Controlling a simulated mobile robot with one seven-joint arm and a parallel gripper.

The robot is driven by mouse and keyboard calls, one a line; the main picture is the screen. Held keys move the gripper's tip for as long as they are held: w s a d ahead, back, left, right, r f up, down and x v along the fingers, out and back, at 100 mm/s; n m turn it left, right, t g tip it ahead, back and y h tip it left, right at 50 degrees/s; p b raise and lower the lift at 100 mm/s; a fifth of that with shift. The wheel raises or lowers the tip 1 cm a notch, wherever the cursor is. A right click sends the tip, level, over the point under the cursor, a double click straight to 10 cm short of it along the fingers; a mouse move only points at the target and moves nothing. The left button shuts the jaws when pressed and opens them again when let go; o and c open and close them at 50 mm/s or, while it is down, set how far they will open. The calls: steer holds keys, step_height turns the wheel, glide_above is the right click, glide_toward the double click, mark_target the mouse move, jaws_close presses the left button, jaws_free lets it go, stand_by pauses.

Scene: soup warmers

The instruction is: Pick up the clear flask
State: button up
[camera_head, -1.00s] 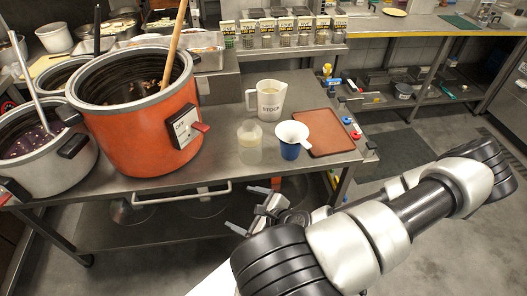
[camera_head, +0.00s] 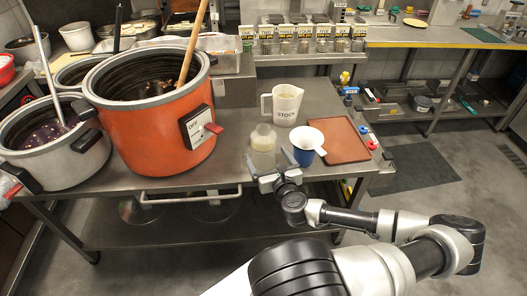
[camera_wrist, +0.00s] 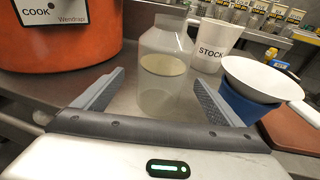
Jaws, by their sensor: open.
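The clear flask (camera_head: 263,147) stands upright on the steel table, in front of the stock jug. In the wrist view the flask (camera_wrist: 160,80) is see-through, with a square-looking neck and a pale round level inside. My gripper (camera_head: 268,167) is open at the table's front edge, just in front of the flask. In the wrist view the open fingers of my gripper (camera_wrist: 155,95) lie to the left and right of the flask's lower part. The flask's base is partly hidden behind the gripper body.
A blue cup with a white funnel (camera_head: 305,145) stands close right of the flask. The white stock jug (camera_head: 285,104) is behind it. A large orange pot (camera_head: 150,125) is to the left. A brown tray (camera_head: 343,141) lies at the right.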

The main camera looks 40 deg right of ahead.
steer(key=shift+f+b+x, duration=0.15)
steer(key=shift+b+x, duration=0.05)
steer(key=shift+x, duration=1.35)
steer(key=shift+f+b+x, duration=0.1)
steer(key=shift+b+x, duration=0.05)
steer(key=shift+x, duration=1.35)
steer(key=shift+s+d, duration=0.1)
steer(key=shift+d, duration=0.05)
steer(key=shift+c, duration=0.4)
steer(key=c, duration=1.4)
steer(key=shift+r, duration=0.15)
steer(key=shift+c, duration=0.6)
